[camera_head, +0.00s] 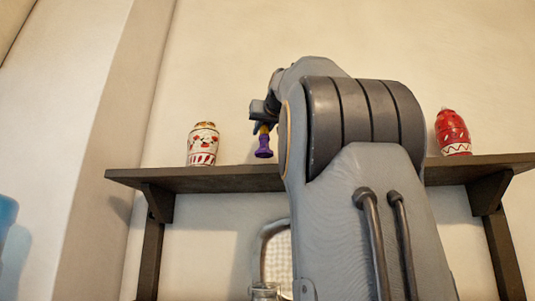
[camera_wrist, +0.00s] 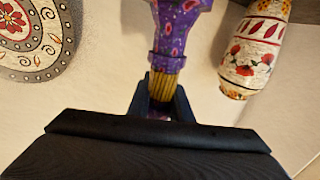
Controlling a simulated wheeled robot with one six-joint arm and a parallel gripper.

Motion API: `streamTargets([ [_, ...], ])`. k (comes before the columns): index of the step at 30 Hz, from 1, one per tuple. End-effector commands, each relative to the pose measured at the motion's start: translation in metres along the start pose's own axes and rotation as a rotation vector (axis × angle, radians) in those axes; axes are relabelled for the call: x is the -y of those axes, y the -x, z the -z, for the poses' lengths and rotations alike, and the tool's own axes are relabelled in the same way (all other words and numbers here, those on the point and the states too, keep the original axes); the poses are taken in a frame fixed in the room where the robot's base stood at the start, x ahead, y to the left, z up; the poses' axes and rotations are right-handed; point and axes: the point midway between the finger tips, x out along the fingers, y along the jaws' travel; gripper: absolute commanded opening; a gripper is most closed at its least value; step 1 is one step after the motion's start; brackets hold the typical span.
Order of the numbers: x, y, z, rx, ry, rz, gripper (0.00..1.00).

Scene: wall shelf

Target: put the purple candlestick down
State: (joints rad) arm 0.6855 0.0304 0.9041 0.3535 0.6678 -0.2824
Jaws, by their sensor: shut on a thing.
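The purple candlestick (camera_head: 264,147) hangs upright from my gripper (camera_head: 263,113), with its purple foot down, just above the shelf's front edge in the head view. Whether it touches the shelf cannot be told. In the wrist view the candlestick (camera_wrist: 178,30) shows a patterned purple body and a yellow ribbed neck. The jaws of my gripper (camera_wrist: 164,88) are shut on that neck. The dark wooden wall shelf (camera_head: 215,180) runs behind my arm, which hides its middle.
A white and red painted vase (camera_head: 202,147) stands left of the candlestick; it shows in the wrist view (camera_wrist: 250,55) at right. A red vase (camera_head: 453,133) stands at the shelf's right. A round decorated plate (camera_wrist: 40,45) shows at left in the wrist view.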

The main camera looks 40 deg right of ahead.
Motion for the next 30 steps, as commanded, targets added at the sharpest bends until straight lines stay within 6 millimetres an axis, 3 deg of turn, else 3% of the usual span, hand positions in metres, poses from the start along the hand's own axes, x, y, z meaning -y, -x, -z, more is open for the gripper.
streamTargets([
  [17, -0.001, 0.001, -0.051, 0.0, 0.0, -0.002, 0.0],
  [30, -0.001, 0.0, -0.058, -0.002, 0.0, -0.003, 0.0],
])
